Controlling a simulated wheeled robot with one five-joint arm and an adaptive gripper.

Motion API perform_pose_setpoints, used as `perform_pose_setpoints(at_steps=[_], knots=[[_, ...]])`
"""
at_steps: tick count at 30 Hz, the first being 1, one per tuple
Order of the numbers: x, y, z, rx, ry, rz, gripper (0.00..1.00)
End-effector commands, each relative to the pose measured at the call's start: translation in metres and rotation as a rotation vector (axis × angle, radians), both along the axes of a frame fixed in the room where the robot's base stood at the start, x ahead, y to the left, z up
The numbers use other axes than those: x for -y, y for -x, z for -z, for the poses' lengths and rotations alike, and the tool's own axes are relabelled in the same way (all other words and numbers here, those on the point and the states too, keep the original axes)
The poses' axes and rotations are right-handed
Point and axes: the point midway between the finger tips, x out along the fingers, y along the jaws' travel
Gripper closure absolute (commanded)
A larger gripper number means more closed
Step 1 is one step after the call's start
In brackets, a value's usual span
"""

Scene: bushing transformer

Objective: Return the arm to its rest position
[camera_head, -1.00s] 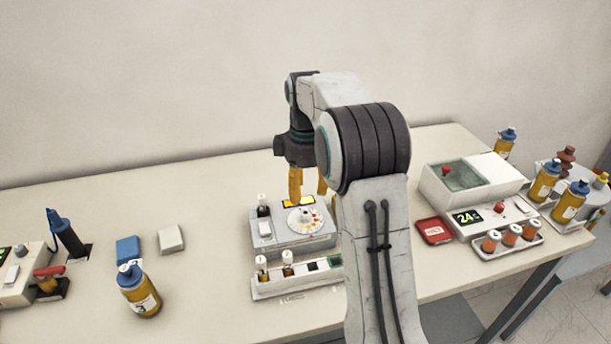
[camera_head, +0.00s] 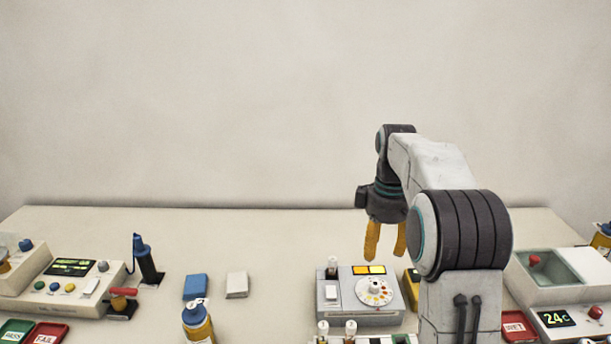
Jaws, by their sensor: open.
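My gripper (camera_head: 385,242) has two yellow fingers that point down and stand apart, with nothing seen between them. It hangs above the back of a grey device (camera_head: 345,308) with a round dial (camera_head: 374,291) and a yellow display. My arm rises at the right of the picture, bends at the dark elbow and reaches back over the table. My arm hides part of the table to the right of the device.
A yellow bottle (camera_head: 198,325), a blue block (camera_head: 197,286) and a white block (camera_head: 237,284) stand left of the device. Control boxes (camera_head: 62,287) with trays are at far left; a box with a 24C display (camera_head: 556,319) is at right. The table behind is clear.

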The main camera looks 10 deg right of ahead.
Motion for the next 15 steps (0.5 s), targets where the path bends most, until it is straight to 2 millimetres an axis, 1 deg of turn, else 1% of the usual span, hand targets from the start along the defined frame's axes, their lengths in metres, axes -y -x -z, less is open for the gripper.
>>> perform_pose_setpoints(at_steps=[5,8,11,15], knots=[[-0.008,0.011,-0.009,0.017,0.003,0.022,0.52],[-0.019,0.027,-0.019,0.043,0.007,0.056,0.52],[-0.032,0.050,-0.028,0.076,0.009,0.103,0.52],[-0.051,0.088,-0.037,0.127,0.007,0.176,0.52]])
